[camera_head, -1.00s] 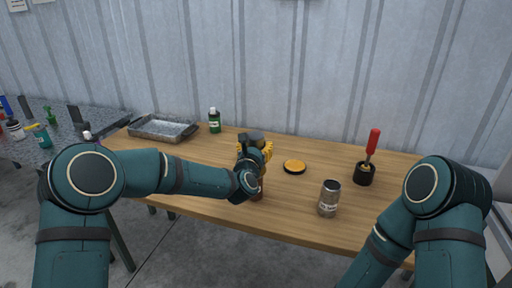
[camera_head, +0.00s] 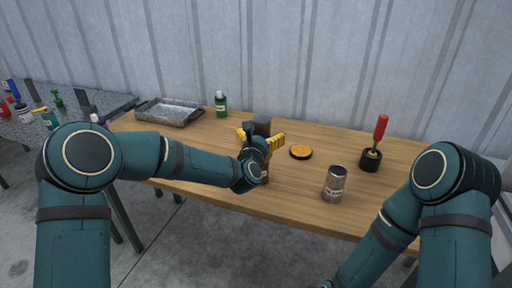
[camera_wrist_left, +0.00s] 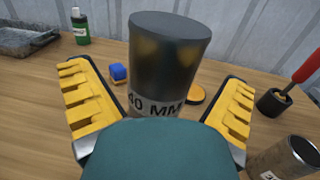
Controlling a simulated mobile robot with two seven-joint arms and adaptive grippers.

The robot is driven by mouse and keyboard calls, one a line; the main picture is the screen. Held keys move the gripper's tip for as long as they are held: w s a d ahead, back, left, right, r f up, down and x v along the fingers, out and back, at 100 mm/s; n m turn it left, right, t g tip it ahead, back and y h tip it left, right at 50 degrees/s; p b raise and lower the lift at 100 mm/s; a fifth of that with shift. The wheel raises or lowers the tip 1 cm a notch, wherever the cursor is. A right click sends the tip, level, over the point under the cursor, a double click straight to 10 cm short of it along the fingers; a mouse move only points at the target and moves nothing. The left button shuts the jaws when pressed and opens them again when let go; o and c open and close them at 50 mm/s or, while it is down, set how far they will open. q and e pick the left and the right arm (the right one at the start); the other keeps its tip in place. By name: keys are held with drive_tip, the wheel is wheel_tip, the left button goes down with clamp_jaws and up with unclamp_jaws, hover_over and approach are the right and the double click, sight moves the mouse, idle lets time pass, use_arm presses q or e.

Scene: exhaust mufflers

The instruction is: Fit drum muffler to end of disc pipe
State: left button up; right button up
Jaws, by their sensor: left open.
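A dark grey cylinder marked "40 MM" (camera_wrist_left: 165,60) stands upright between the spread yellow fingers of my left gripper (camera_wrist_left: 155,78). Gaps show on both sides in the left wrist view. In the head view its top (camera_head: 262,125) rises behind my left gripper (camera_head: 261,138), which is open. Its lower part is hidden by my wrist. A brushed metal can with a label (camera_head: 335,184) stands upright to the right, open at the top; I cannot tell which of these is the drum muffler. A disc pipe is not clearly identifiable. My right gripper is out of view.
A yellow-topped round disc (camera_head: 301,152) lies right of the gripper. A black cup (camera_head: 371,160) holds a red-handled tool (camera_head: 380,128). A metal tray (camera_head: 170,112) and green bottle (camera_head: 221,104) stand at the back left. A blue block (camera_wrist_left: 118,73) lies behind the left finger.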

use_arm(q)
drive_tip(key=s+a, duration=0.2)
drive_tip(key=s, duration=0.8)
drive_tip(key=s+a+f+m+g+h, duration=0.1)
drive_tip(key=s+f+m+g, duration=0.3)
drive_tip(key=f+m, duration=0.5)
drive_tip(key=s+a+f+m+g, duration=0.1)
drive_tip(key=s+f+m+g, duration=0.25)
drive_tip(key=f+m, duration=0.55)
drive_tip(key=s+a+f+m+g, duration=0.3)
drive_tip(key=s+f+m+g, duration=0.1)
drive_tip(key=s+f+m, duration=0.3)
drive_tip(key=s+a+f+m+g, duration=0.3)
drive_tip(key=s+f+m+g, duration=0.1)
drive_tip(key=s+f+m, duration=0.3)
drive_tip(key=s+f, duration=0.2)
drive_tip(key=s, duration=0.2)
drive_tip(key=shift+s+f+y, duration=0.15)
drive_tip(key=shift+s+y, duration=0.15)
drive_tip(key=shift+s, duration=0.1)
